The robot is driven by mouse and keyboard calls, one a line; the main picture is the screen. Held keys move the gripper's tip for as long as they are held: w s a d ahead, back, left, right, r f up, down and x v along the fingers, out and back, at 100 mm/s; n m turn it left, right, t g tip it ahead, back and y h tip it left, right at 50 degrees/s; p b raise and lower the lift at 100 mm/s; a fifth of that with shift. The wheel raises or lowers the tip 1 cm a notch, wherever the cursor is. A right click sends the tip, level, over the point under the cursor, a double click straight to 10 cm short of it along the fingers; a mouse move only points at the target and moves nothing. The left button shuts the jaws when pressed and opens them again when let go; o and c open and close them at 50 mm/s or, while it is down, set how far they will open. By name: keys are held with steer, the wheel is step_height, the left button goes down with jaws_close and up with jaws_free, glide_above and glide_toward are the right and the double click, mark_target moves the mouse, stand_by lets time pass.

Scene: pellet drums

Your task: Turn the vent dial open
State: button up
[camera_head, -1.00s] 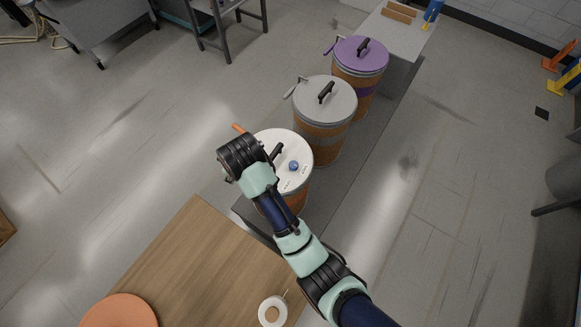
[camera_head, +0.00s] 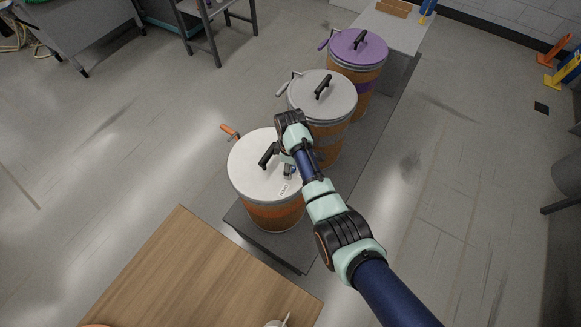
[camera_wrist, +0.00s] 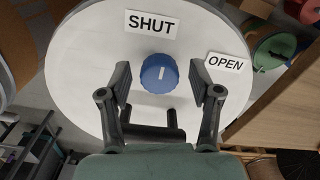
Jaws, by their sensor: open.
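The blue vent dial (camera_wrist: 159,73) sits on the white lid (camera_wrist: 85,60) of the nearest drum. The white pointer line on the dial points toward the SHUT label (camera_wrist: 151,23). The OPEN label (camera_wrist: 224,62) lies to the right of the dial in the wrist view. My gripper (camera_wrist: 159,77) is open, with one finger on each side of the dial and a gap showing on both sides. In the head view my gripper (camera_head: 290,170) is over the right part of the nearest drum's lid (camera_head: 250,165), and the dial is mostly hidden behind it.
A black lid handle (camera_head: 268,155) stands beside my gripper. An orange-handled clamp lever (camera_head: 231,131) sticks out at the nearest drum's rim. A grey-lidded drum (camera_head: 310,90) and a purple-lidded drum (camera_head: 345,42) stand behind. A wooden table (camera_head: 200,275) is in front.

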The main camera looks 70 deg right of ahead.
steer(key=shift+f, duration=0.2)
steer(key=c, duration=1.2)
steer(key=shift+o, duration=0.2)
